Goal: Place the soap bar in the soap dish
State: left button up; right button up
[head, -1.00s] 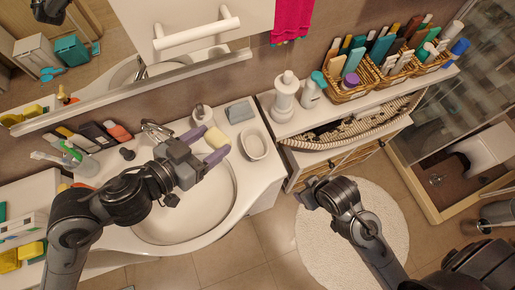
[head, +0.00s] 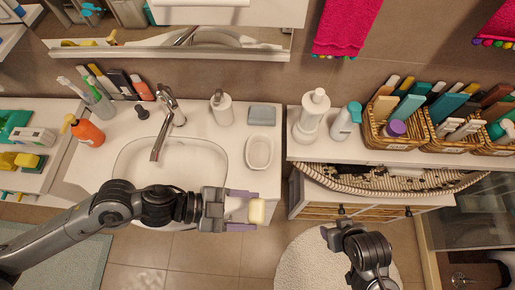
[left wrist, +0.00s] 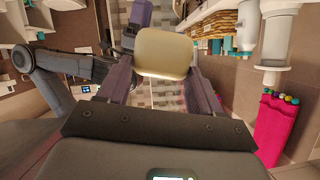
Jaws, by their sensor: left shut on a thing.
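The pale yellow soap bar (head: 257,211) is held between the purple fingers of my left gripper (head: 245,210). It also shows in the left wrist view (left wrist: 162,53), with a finger on each side. The soap dish (head: 259,152) is a white oval dish on the counter right of the sink. In the head view the soap bar appears below the dish, near the counter's front edge and apart from the dish. My right gripper (head: 330,237) is in front of the wicker cabinet, over the rug; its fingers are too unclear to read.
A grey-blue block (head: 262,115) and a white dispenser (head: 222,107) stand behind the dish. The tap (head: 165,125) rises over the sink (head: 200,157). Right of a gap, a shelf (head: 375,152) carries white bottles and baskets (head: 388,125).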

pick_arm(q)
jog(key=w+f, duration=0.1)
jog(key=w, duration=0.5)
jog(key=w+f, duration=0.1)
jog(key=w, duration=0.5)
jog(key=w+f+b, duration=0.1)
jog(key=w, duration=0.5)
jog(key=shift+w+d+f, duration=0.15)
jog(key=shift+d, duration=0.2)
jog(key=shift+f, duration=0.45)
jog(key=shift+w+f, duration=0.25)
jog(key=shift+f, duration=0.25)
jog(key=shift+w+f, duration=0.25)
jog(key=shift+f, duration=0.25)
jog(key=shift+r+n+g, duration=0.2)
jog(key=shift+n+g, duration=0.1)
jog(key=shift+w+n, duration=0.2)
jog(key=shift+n, duration=0.2)
jog(key=shift+w+f+n+g, duration=0.15)
jog(key=shift+f+n+g, duration=0.15)
jog(key=shift+g, duration=0.2)
jog(key=shift+f, duration=0.55)
jog(key=o, duration=0.8)
